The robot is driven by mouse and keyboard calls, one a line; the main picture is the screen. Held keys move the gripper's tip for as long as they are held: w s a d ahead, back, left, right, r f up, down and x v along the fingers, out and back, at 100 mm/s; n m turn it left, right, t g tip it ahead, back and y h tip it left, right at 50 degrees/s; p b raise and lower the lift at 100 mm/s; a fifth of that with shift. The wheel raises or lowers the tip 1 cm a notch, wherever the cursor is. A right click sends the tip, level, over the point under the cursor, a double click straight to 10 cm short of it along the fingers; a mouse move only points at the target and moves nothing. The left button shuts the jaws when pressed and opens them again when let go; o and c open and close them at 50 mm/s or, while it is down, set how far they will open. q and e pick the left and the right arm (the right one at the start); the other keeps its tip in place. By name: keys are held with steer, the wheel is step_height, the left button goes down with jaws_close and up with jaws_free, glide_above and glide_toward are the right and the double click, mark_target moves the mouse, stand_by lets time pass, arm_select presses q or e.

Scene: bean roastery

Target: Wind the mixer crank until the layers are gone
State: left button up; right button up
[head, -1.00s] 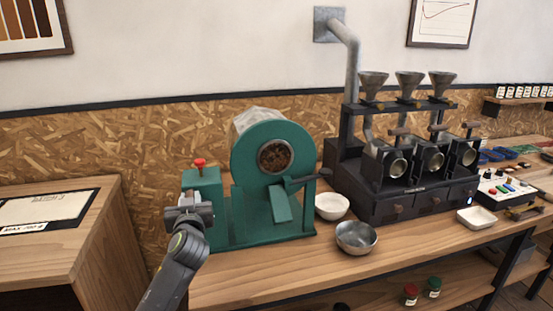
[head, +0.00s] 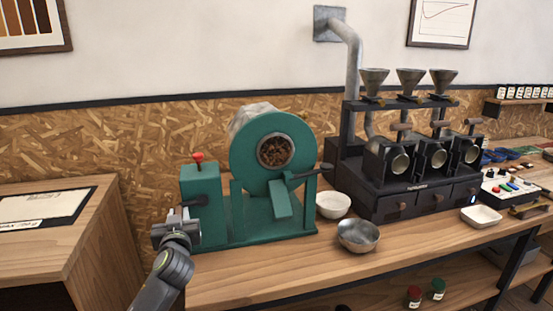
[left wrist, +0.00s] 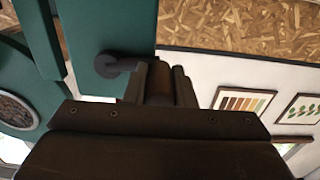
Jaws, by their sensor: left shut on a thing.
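The green mixer (head: 235,222) stands on the wooden bench. Brown beans show through its round window (head: 275,152); at this size I cannot tell whether they lie in layers. The dark crank (head: 197,201) comes out of the green housing at the mixer's left; its hub and arm also show in the left wrist view (left wrist: 108,66). My left gripper (head: 176,226) is at the crank, low in front of the housing. In the left wrist view its fingers (left wrist: 160,84) are shut around the brown crank grip, which they partly hide. My right gripper is not in view.
A red button (head: 198,157) tops the housing. A black roaster (head: 420,195) stands farther right.

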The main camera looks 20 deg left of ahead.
arm_select(q)
steer(key=shift+w+d+f+b, duration=0.6)
steer(key=shift+d+f+b, duration=0.3)
steer(key=shift+d+b, duration=0.15)
steer(key=shift+w+d+f+b, duration=0.65)
steer(key=shift+d+f+b, duration=0.25)
steer(key=shift+b, duration=0.2)
steer(key=shift+w+d+f+b, duration=0.6)
steer(key=shift+d+f+b, duration=0.25)
steer(key=shift+d+b, duration=0.2)
steer(key=shift+a, duration=0.1)
steer(key=o, duration=1.1)
steer(key=shift+f, duration=0.15)
steer(key=shift+s, duration=0.15)
